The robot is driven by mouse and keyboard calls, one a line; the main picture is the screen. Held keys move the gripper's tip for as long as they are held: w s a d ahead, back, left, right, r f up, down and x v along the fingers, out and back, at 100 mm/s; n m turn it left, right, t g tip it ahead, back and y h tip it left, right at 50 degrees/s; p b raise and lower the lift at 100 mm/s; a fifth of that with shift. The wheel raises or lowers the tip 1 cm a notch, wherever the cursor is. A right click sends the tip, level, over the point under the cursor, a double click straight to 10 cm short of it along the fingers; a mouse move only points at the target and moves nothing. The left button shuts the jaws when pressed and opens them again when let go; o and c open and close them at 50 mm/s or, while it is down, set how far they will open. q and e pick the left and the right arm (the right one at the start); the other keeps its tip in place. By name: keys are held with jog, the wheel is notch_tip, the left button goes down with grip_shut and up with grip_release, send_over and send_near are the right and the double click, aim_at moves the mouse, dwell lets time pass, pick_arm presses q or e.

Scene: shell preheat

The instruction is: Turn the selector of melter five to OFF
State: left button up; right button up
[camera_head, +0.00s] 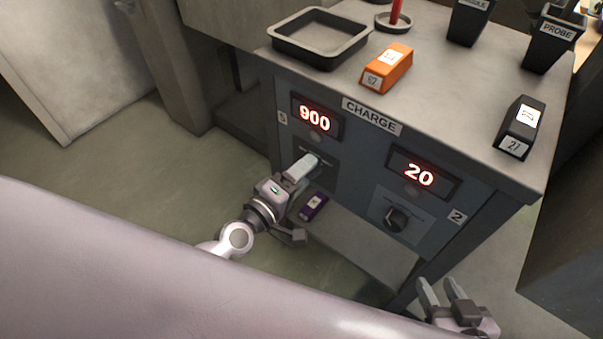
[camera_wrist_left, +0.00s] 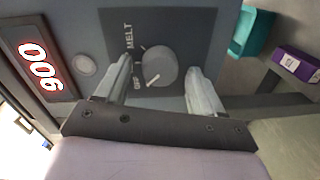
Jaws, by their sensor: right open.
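Melter five is the left panel, with a small "5" label (camera_head: 282,117) and a red display reading 900 (camera_head: 315,118). Its round grey selector (camera_wrist_left: 160,67) shows in the left wrist view on a dark plate lettered MELT and OFF. A white mark on the selector points to the lower left, near the OFF lettering. My left gripper (camera_head: 302,168) is at this panel and hides the selector in the head view. Its fingers are open, one on either side of the selector, with visible gaps in the wrist view. My right gripper (camera_head: 447,290) is open and empty at the lower right.
Melter two, at right, has a 20 display (camera_head: 419,175) and a dark selector (camera_head: 396,219). On top are a tray (camera_head: 318,55), an orange block (camera_head: 387,69) and a black block (camera_head: 520,128). A purple box (camera_head: 313,206) lies below; a teal bin (camera_wrist_left: 250,33) is near it.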

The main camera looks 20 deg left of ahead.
pick_arm(q)
jog(key=v, duration=0.7)
pick_arm(e)
jog(key=shift+d, duration=0.15)
jog(key=shift+s+f, duration=0.1)
jog(key=shift+f, duration=0.1)
